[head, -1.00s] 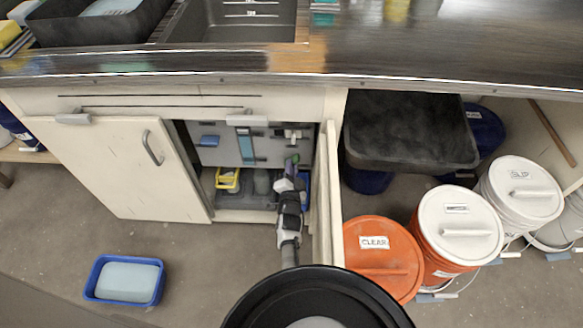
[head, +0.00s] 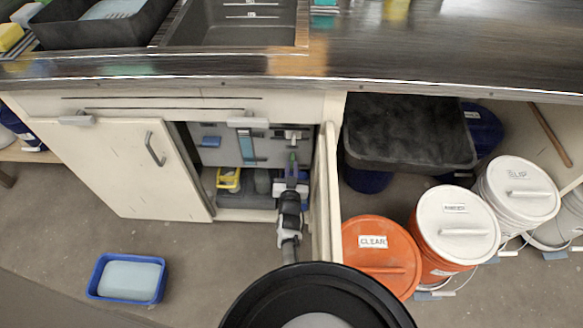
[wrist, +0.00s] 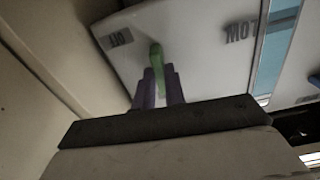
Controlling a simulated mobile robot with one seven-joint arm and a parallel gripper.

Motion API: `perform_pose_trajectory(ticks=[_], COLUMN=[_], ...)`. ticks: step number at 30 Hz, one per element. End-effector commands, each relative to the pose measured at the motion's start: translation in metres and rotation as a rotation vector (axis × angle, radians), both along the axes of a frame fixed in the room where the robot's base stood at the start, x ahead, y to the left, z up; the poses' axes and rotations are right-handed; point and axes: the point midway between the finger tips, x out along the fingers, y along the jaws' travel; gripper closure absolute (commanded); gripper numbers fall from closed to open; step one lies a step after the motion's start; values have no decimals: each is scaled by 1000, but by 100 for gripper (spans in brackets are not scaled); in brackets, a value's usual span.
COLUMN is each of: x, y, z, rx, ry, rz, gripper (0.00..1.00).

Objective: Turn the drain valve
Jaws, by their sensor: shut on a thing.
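The drain valve shows as a green lever (wrist: 156,57) in front of a pale panel (wrist: 200,50) in the wrist view. The lever also shows in the head view (head: 292,157), inside the open cabinet under the counter. My gripper (wrist: 162,85) has purple fingers, one on each side of the lever, shut on it. In the head view my gripper (head: 291,172) reaches into the cabinet from the front. The panel carries dark labels on both sides of the lever, seen upside down in the wrist view. The valve's body behind the lever is hard to make out.
The open right cabinet door (head: 326,195) stands close beside my arm. The left door (head: 120,165) is at the left. A yellow caddy (head: 228,179) sits inside. A blue tub (head: 128,280) lies on the floor. Orange and white buckets (head: 378,255) stand at the right.

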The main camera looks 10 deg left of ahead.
Motion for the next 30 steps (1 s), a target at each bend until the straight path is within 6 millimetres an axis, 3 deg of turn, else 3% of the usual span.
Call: perform_pose_trajectory(ticks=[22,23,27,30], x=[2,2,1,1], y=[0,0,0,0], z=[3,3,2,1], rx=[-89,-89,-89,-88], ry=[-23,-23,-21,-20], rz=[1,1,1,1], gripper=[100,87,68,66])
